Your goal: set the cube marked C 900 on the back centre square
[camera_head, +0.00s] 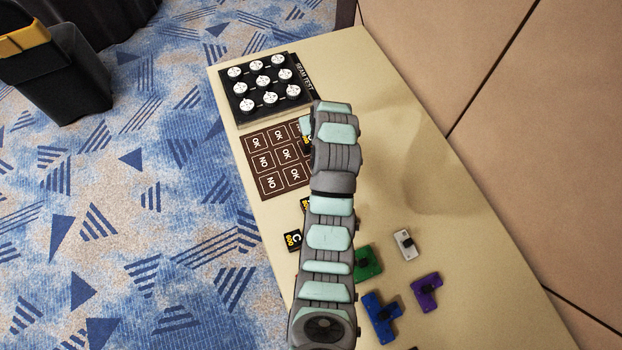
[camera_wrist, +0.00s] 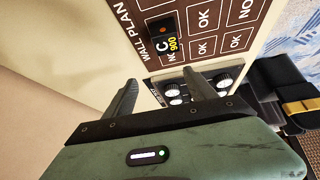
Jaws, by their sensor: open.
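A black cube marked C 900 in yellow (camera_wrist: 163,40) sits on the brown wall plan (camera_wrist: 222,62), in the column beside the title. It partly covers a square's lettering; I cannot tell exactly which square it rests in. In the head view, a small black and yellow part shows beside my arm over the plan (camera_head: 244,142); the arm hides the plan's right side. My gripper (camera_wrist: 162,92) is open and empty, its fingers apart and clear of the cube. In the head view the fingers are hidden.
Green (camera_head: 368,263), blue (camera_head: 381,317), purple (camera_head: 426,292) and white (camera_head: 404,243) pieces lie nearby.

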